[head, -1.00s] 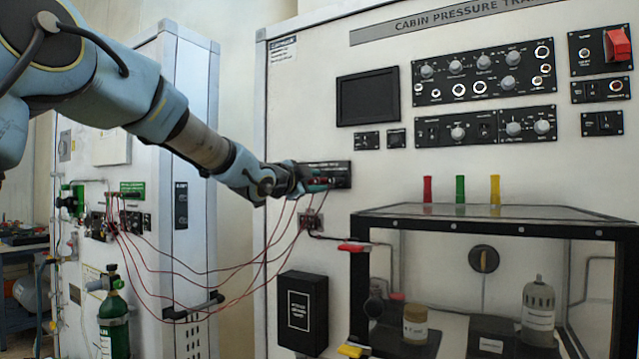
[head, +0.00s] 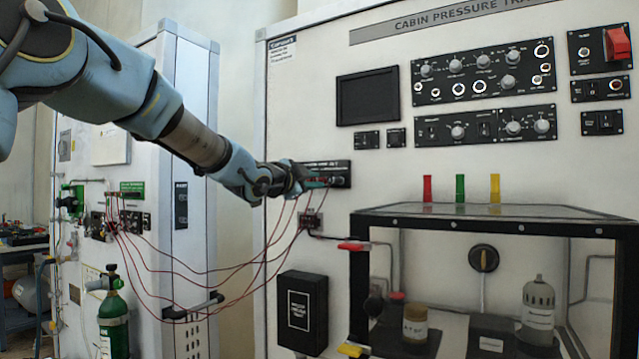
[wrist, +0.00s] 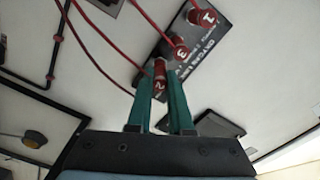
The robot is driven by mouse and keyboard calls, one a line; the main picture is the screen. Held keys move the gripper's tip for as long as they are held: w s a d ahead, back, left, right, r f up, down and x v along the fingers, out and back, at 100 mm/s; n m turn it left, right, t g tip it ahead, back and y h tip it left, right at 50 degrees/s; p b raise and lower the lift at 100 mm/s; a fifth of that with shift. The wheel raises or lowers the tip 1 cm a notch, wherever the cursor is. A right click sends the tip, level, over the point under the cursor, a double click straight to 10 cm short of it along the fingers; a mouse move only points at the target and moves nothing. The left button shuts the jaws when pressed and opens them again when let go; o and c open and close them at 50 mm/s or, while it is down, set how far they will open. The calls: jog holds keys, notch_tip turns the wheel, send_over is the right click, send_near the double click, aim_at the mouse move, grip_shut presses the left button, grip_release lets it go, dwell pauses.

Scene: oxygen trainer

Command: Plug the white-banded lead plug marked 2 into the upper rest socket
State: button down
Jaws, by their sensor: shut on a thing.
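The red lead plug marked 2 (wrist: 159,82) sits between the two teal fingers of my gripper (wrist: 167,85) in the wrist view, and the fingers are shut on it. Its lead runs to the upper left. Red plugs marked 3 (wrist: 179,50) and 1 (wrist: 203,17) stand in line with it on a black socket plate (wrist: 203,52). Whether plug 2 is seated in the plate or just off it, I cannot tell. In the head view my gripper (head: 313,183) is at the black plate (head: 342,174) and hides part of it. I cannot make out a white band or identify the upper rest socket.
Several red leads (head: 215,272) hang from the plate area to the left cabinet (head: 140,180). A small socket panel (head: 312,222) is below my gripper. A black box (head: 302,312) and a glass-walled chamber (head: 480,222) stand below and right.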

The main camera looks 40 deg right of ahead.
jog(key=shift+b+v, duration=0.3)
jog(key=shift+v, duration=1.75)
